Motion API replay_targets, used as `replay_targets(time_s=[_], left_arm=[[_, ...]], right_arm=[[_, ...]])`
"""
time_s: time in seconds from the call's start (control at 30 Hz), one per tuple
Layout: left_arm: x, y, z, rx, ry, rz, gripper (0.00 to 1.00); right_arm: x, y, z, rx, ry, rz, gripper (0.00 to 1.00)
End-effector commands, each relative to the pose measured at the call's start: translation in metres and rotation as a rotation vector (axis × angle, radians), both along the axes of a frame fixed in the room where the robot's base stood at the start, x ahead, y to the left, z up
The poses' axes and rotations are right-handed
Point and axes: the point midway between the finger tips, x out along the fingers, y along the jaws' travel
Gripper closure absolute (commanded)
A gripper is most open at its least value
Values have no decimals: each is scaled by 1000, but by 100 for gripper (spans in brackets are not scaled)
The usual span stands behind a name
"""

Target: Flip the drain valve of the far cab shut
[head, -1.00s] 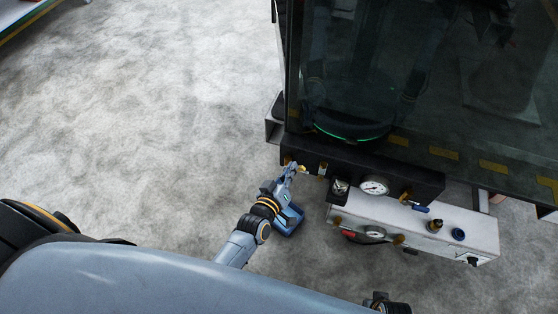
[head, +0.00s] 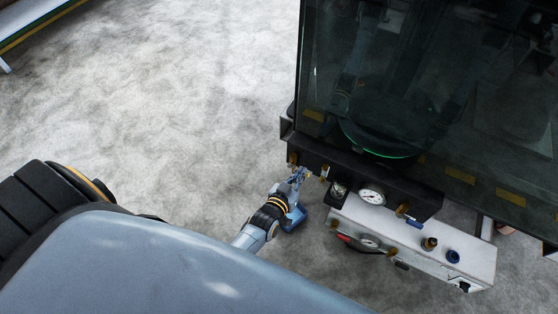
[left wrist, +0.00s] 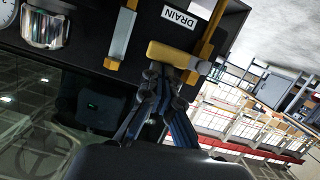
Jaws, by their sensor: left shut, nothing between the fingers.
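The cab (head: 420,90) is a dark glass box with a black panel along its lower edge. In the left wrist view, a white DRAIN label (left wrist: 180,17) is on the black panel. A brass-yellow drain valve handle (left wrist: 172,54) lies crosswise below the label. My left gripper (head: 301,174) is at the left end of the panel in the head view. In the left wrist view its fingers (left wrist: 172,72) are shut and empty, right at the handle; I cannot tell whether they touch it. The valve is largely hidden by the gripper in the head view. My right gripper is not in view.
A pressure gauge (head: 371,196) and a silver-rimmed knob (head: 338,190) sit along the panel. A white box (head: 400,236) with brass fittings and a blue cap (head: 453,256) lies in front. The concrete floor (head: 180,110) to the left is clear.

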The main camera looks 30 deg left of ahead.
Motion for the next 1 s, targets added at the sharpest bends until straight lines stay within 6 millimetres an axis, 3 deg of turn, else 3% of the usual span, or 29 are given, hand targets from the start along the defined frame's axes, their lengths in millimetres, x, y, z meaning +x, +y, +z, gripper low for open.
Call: replay_targets(time_s=[0.63, 0.77, 1.0], left_arm=[[-4, 0, -1, -1, 2, -1, 100], [-21, 0, 2, -1, 4, -1, 100], [-71, 1, 15, -1, 5, -1, 100]], right_arm=[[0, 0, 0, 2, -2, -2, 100], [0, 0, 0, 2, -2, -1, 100], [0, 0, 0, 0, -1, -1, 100]])
